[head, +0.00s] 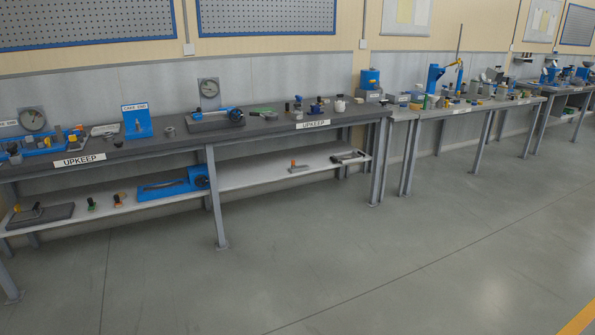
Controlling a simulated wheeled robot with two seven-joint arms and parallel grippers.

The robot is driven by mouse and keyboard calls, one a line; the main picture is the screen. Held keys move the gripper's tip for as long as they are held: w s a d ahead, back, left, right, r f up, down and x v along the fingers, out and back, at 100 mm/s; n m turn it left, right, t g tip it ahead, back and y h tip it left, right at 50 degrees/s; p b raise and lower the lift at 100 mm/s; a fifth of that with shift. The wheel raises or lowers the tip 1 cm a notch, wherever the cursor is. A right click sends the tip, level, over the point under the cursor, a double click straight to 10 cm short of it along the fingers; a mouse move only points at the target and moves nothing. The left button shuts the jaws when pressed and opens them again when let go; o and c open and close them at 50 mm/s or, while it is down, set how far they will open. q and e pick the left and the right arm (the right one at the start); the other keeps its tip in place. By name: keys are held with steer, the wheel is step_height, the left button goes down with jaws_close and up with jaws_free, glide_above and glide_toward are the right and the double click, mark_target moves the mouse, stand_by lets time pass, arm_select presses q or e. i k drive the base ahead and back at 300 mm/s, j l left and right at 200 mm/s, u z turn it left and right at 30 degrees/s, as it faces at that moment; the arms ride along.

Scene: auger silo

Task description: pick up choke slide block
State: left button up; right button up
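I cannot make out which item is the choke slide block. Many small parts lie on the dark-topped upkeep bench (262,133), too small to tell apart at this distance. Candidates include small grey, blue and orange pieces in a blue tray (42,146) at the left end. A blue device on a dark base (215,122) and several small dark and blue pieces (318,107) stand further right. Neither of my grippers shows in the head view.
A lower shelf (245,175) holds a blue fixture (172,187) and small tools. Bench legs (216,200) stand at the front edge. Two more benches (455,110) run to the right, with a blue stand (433,78). The grey floor (350,260) in front is clear.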

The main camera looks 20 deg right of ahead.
mark_target(302, 167)
steer(key=i+l+z, duration=0.15)
steer(key=i, duration=0.15)
steer(key=i+z, duration=0.2)
steer(key=i+l+z, duration=0.1)
steer(key=i+z, duration=0.2)
steer(key=i, duration=3.1)
steer(key=i+z, duration=0.1)
steer(key=i, duration=0.65)
steer(key=i+j+z, duration=0.1)
steer(key=i, duration=0.65)
